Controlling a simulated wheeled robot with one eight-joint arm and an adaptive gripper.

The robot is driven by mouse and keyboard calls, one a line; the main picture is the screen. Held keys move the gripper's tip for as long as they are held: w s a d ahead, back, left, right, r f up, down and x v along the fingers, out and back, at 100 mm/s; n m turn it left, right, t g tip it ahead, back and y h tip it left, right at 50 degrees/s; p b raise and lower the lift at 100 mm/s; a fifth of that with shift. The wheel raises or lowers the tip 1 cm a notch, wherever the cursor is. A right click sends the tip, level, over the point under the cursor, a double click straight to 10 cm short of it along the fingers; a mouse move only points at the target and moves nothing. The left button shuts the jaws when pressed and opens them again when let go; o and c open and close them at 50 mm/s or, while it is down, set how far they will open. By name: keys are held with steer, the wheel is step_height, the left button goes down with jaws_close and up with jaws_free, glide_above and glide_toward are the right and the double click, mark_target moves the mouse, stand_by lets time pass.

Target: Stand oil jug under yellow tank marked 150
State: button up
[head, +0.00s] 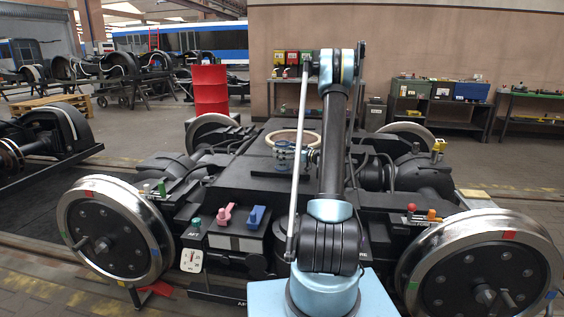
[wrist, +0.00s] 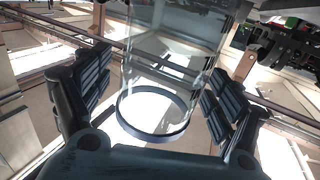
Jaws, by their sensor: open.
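A clear jug (wrist: 170,60) with a dark ring at its near end fills the middle of the wrist view, between the spread fingers of my gripper (wrist: 155,100). The fingers are open, with a gap visible on either side.
A black bogie (head: 240,165) with large steel wheels (head: 115,230) fills the foreground. A pink and a blue part (head: 257,216) stand on its near left. A red barrel (head: 210,90) stands behind. Workbenches (head: 435,110) line the back wall, with open floor before them.

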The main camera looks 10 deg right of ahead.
steer(key=c, duration=1.3)
steer(key=shift+r, duration=0.1)
steer(key=shift+c, duration=0.2)
